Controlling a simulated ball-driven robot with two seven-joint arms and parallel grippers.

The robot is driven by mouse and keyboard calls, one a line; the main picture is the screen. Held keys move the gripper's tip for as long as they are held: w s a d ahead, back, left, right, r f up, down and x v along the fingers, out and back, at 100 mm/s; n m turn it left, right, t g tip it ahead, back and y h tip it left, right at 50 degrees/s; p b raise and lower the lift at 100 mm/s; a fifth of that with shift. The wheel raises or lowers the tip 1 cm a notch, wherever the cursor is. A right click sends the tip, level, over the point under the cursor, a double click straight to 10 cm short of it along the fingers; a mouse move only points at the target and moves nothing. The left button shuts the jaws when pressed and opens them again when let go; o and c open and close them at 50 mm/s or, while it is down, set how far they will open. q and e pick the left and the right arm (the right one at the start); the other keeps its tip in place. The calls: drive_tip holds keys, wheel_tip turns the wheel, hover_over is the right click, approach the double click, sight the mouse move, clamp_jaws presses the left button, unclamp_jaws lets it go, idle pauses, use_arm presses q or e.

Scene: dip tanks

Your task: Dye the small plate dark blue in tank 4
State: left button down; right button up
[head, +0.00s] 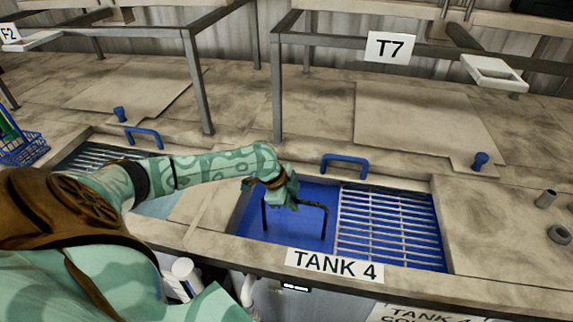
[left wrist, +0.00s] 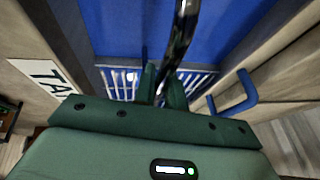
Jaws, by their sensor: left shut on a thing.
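Tank 4 (head: 431,222), with its name label (head: 334,265) on the front edge, holds blue dye (head: 300,232) in its open left part. My left gripper (head: 291,204) is over this part, shut on a dark bent bar (head: 315,205) whose legs reach down to the blue. In the left wrist view, the bar (left wrist: 183,35) runs up from between the fingers (left wrist: 162,85). I see no small plate; whatever is below the bar's legs is hidden. My right gripper is not in view.
A slatted metal rack (head: 388,226) fills the tank's right part. A blue handle (head: 344,160) stands behind the tank. A neighbouring tank with a rack (head: 98,156) lies left. The T7 sign (head: 390,47) hangs on a metal frame at the back. A blue basket (head: 22,148) stands far left.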

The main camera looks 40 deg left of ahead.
use_arm(q)
drive_tip(key=shift+w+d+r, duration=0.1)
drive_tip(key=shift+w+d, duration=0.05)
drive_tip(key=shift+s+a+p, duration=0.1)
drive_tip(key=shift+s+a, duration=0.3)
drive_tip(key=shift+a, duration=0.3)
drive_tip(key=shift+s+a+p, duration=0.15)
drive_tip(key=shift+s+a, duration=0.2)
drive_tip(key=shift+a, duration=0.3)
drive_tip(key=shift+s+a+p, duration=0.1)
drive_tip(key=shift+s+a, duration=0.3)
drive_tip(key=shift+a, duration=0.3)
drive_tip(key=shift+d, duration=0.15)
drive_tip(key=shift+w+d+p, duration=0.3)
drive_tip(key=shift+w+d, duration=0.05)
drive_tip(key=shift+d, duration=0.15)
drive_tip(key=shift+w+d, duration=0.2)
drive_tip(key=shift+d, duration=0.1)
